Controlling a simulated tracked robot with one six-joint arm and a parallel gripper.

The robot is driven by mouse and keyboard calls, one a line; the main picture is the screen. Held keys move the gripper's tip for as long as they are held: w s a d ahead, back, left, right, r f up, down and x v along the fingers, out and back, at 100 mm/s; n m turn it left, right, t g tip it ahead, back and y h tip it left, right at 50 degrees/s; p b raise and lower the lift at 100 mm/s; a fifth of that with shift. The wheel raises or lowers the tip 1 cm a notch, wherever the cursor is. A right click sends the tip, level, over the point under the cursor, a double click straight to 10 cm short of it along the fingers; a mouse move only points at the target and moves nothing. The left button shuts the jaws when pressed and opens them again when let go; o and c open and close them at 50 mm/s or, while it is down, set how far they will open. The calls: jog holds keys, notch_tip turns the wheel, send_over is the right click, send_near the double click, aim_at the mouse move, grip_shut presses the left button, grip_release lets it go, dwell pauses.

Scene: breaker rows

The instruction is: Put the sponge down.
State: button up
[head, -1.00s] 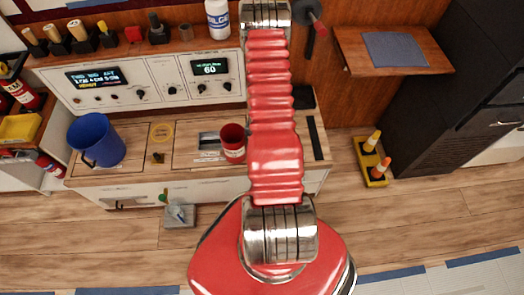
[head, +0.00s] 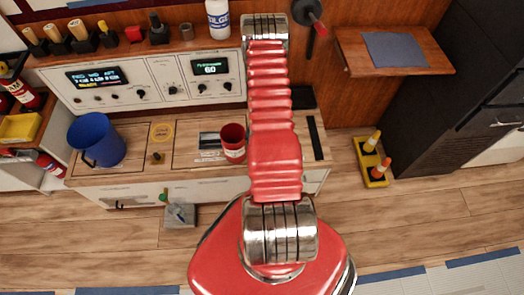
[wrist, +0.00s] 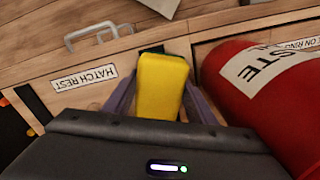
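The yellow sponge (wrist: 163,85) is between the two grey-purple fingers of my gripper (wrist: 158,98) in the wrist view, with a dark green edge at its far end. The fingers lie against both its sides, so my gripper appears shut on it. Below it is a wooden surface with a "HATCH REST" label (wrist: 84,79); I cannot tell whether the sponge touches that surface. In the head view my arm hides my gripper and the sponge.
A red waste cup (wrist: 265,95) is close to the right of the sponge; it also shows in the head view (head: 233,145). A metal handle (wrist: 92,36) lies beyond to the left. A blue bucket (head: 96,140) stands on the counter's left end. A control panel (head: 150,80) backs the counter.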

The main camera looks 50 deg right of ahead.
jog(key=o, duration=0.4)
jog(key=shift+r, duration=0.1)
jog(key=shift+r, duration=6)
